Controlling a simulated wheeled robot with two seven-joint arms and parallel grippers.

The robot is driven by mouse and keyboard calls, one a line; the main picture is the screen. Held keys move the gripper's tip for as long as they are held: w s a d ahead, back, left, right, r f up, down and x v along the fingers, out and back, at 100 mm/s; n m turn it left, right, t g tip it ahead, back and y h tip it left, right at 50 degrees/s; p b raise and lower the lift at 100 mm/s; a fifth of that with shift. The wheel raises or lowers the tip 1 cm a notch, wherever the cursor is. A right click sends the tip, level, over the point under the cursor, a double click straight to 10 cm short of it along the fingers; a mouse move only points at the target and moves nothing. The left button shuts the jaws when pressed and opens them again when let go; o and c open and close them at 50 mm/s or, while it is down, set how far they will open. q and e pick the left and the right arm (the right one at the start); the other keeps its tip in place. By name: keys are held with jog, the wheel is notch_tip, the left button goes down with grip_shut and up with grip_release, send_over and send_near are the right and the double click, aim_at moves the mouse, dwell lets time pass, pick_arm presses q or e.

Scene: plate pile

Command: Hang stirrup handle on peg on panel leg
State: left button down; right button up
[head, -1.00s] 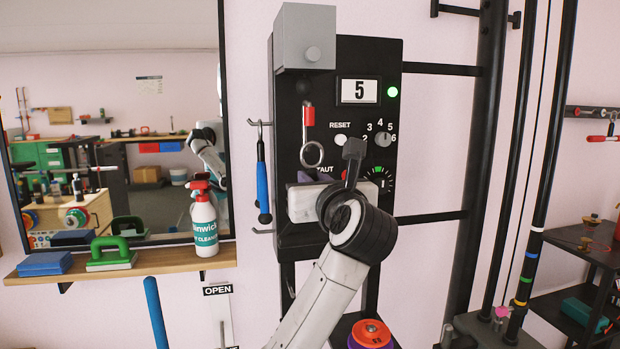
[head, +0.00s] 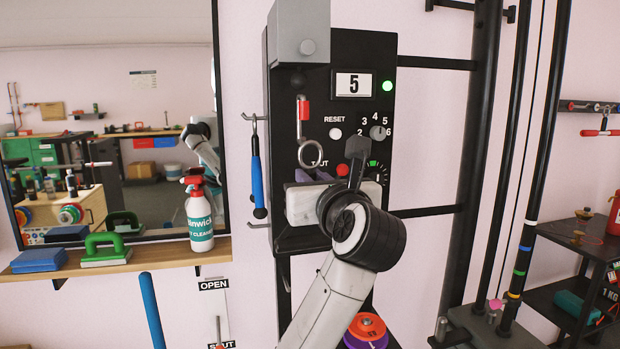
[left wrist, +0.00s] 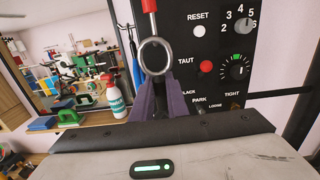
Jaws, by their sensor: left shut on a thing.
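A blue-gripped handle (head: 258,182), seemingly the stirrup handle, hangs upright from an upper peg (head: 253,118) on the panel's left side. A lower peg (head: 257,225) is bare. A metal ring (head: 311,153) hangs below a red sleeve (head: 304,110) on the black panel (head: 345,55). My left gripper (head: 316,175) is at the panel front, its purple fingers shut on the ring's lower edge. The ring (left wrist: 155,56) and the fingertips (left wrist: 160,88) also show in the left wrist view. The gripper body hides the panel's lower front. My right gripper is out of view.
A shelf (head: 150,262) below the mirror at left holds a spray bottle (head: 199,215), a green-handled block (head: 106,250) and a blue block (head: 39,260). Black uprights (head: 480,150) and a rack (head: 575,245) stand at right. Discs (head: 367,328) sit below the panel.

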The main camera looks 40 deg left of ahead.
pick_arm(q)
jog(key=shift+s+d+f+b, duration=0.2)
jog(key=shift+s+d+f, duration=0.1)
jog(key=shift+s+d, duration=0.25)
jog(key=shift+s+d+f+b, duration=0.3)
jog(key=shift+s+d, duration=0.2)
jog(key=shift+d, duration=0.15)
jog(key=shift+s+d+f+b, duration=0.15)
jog(key=shift+s+d+f, duration=0.15)
jog(key=shift+s+d, duration=0.25)
